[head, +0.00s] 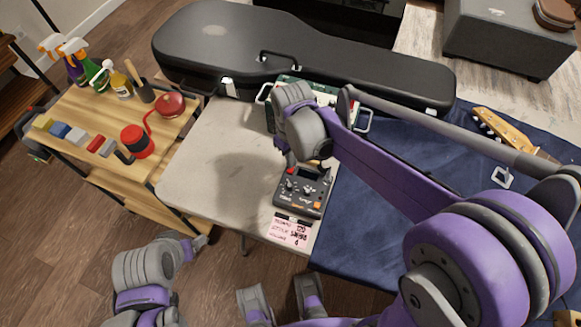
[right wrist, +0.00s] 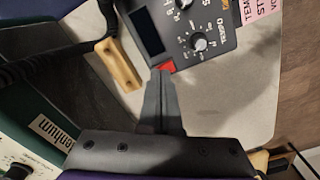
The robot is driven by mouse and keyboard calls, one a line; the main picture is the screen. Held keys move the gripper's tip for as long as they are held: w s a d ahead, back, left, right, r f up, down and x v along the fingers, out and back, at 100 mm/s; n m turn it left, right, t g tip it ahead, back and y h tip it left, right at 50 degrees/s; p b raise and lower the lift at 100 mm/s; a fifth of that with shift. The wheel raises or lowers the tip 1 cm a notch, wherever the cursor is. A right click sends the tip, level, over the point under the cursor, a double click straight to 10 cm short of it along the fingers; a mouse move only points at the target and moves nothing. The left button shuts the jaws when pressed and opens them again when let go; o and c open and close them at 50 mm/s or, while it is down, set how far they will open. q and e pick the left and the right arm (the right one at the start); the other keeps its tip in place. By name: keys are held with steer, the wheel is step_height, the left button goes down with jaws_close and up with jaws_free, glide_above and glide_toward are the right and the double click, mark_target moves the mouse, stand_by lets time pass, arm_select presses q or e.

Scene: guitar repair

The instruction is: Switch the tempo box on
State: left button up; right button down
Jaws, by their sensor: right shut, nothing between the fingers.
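The tempo box (head: 303,192) is a dark box with knobs, a small dark display and orange marks, lying on the pale table top. In the right wrist view the tempo box (right wrist: 205,30) shows its TEMPO knob, the display and a red switch (right wrist: 167,67) at its near corner. My right gripper (right wrist: 161,74) is shut and empty, its fingertips right at the red switch; I cannot tell whether they press it. In the head view my right gripper (head: 289,163) is over the box's far edge, its tips partly hidden. My left gripper (head: 198,243) is low, left of the table's front edge.
A pink note (head: 290,231) lies in front of the box. A green device (head: 270,93) with handles stands behind it, before the black guitar case (head: 220,45). The blue cloth (head: 350,235) lies right.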

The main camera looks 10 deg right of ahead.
steer(key=shift+f, duration=0.25)
steer(key=shift+r, duration=0.1)
steer(key=shift+r+p, duration=2.45)
steer(key=shift+r, duration=1)
steer(key=s+d+r+m+t+p, duration=0.1)
steer(key=s+d+m+t, duration=0.1)
steer(key=s, duration=0.5)
steer(key=s+d+r+m+t+p, duration=0.2)
steer(key=s+d+m+t, duration=0.1)
steer(key=s, duration=0.4)
steer(key=shift+d+r, duration=0.2)
steer(key=shift+d, duration=0.6)
